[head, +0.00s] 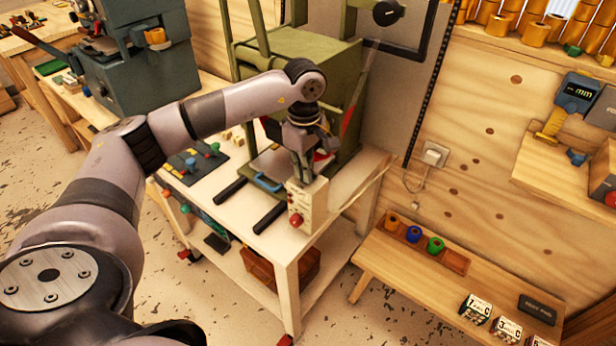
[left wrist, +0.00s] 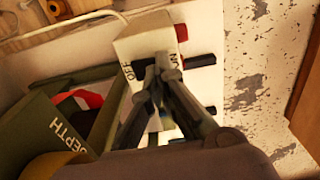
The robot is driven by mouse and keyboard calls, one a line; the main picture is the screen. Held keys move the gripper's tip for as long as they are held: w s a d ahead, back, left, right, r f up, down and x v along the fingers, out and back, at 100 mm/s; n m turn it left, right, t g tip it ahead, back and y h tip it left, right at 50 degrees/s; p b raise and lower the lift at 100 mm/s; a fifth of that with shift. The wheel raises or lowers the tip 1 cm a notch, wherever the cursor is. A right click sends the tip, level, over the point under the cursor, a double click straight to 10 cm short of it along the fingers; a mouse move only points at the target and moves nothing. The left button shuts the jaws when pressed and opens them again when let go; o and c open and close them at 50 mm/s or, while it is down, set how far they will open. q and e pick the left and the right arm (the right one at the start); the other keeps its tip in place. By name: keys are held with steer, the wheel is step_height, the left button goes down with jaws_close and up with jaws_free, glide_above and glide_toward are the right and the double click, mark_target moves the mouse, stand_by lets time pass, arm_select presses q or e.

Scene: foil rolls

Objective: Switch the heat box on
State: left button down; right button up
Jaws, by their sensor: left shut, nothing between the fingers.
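A cream box (head: 308,206) with a red knob (head: 296,220) stands at the front corner of the workbench in the head view. In the left wrist view the box (left wrist: 145,42) bears the letters OFF on the left and ON on the right, with the red part (left wrist: 181,32) on its far side. My left gripper (head: 306,180) points down at the top of the box. In the left wrist view its closed fingertips (left wrist: 161,66) are over the lettered face, between OFF and ON. My right gripper is not in view.
A green machine (head: 290,50) stands right behind the box. A wall socket (head: 434,154) is to the right. A low wooden bench (head: 400,275) holds several coloured rolls and cards.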

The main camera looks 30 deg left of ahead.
arm_select(q)
steer(key=shift+s+f+b, duration=0.1)
steer(key=shift+f+b, duration=0.2)
steer(key=shift+f, duration=0.1)
steer(key=shift+r+p, duration=0.55)
steer(key=shift+r, duration=0.2)
steer(key=shift+r+p, duration=1.55)
steer(key=shift+r, duration=1.25)
steer(key=shift+f, duration=0.1)
